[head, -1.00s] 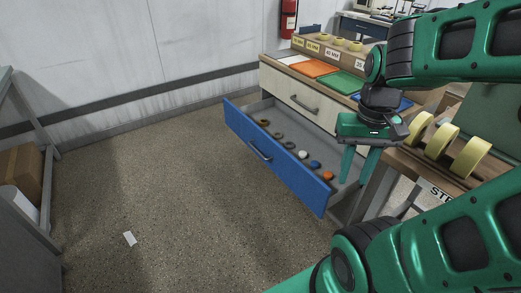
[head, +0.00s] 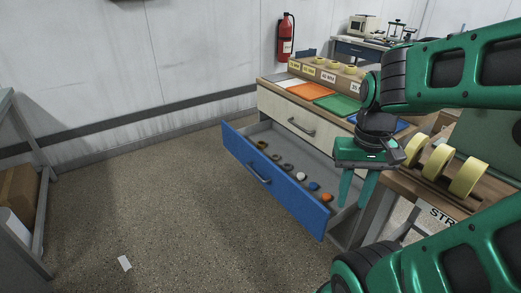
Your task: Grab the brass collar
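An open blue-fronted drawer (head: 272,179) holds a row of small round parts. The ring at its far left end (head: 261,145) looks brass-brown and is probably the brass collar, though it is small in the picture. My gripper (head: 354,203) points down at the right end of the drawer, well to the right of that ring. Its two green fingers are apart, with nothing visible between them.
Other parts in the drawer include darker rings (head: 287,168), a white part (head: 301,177), a blue one (head: 314,186) and an orange one (head: 326,197). A wooden bench with yellow tape rolls (head: 468,179) stands right of my gripper.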

